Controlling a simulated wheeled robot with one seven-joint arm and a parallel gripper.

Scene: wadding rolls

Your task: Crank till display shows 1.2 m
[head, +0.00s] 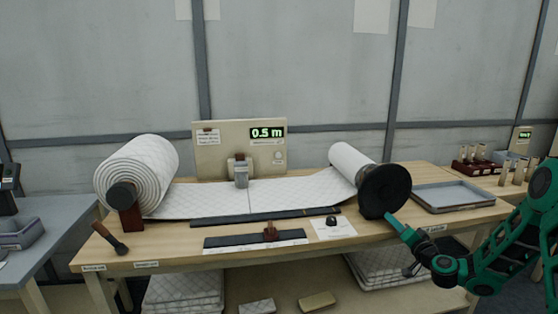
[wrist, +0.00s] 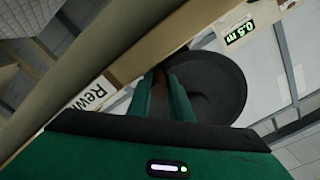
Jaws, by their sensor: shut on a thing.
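The display (head: 266,133) on the beige panel reads 0.5 m in green digits, and it also shows tilted in the wrist view (wrist: 240,32). A large black crank wheel (head: 384,190) sits at the front end of the right roll (head: 352,165); the wheel fills the middle of the wrist view (wrist: 215,88). My gripper (head: 392,220) is at the lower rim of the wheel. In the wrist view its two fingers (wrist: 163,85) are shut on the crank's handle, which is mostly hidden between them.
White quilted wadding (head: 215,200) runs from the thick left roll (head: 135,175) across the wooden bench (head: 170,252) to the right roll. A dark-handled lever (head: 110,238) is at the bench's left front. A grey tray (head: 452,196) lies right of the wheel.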

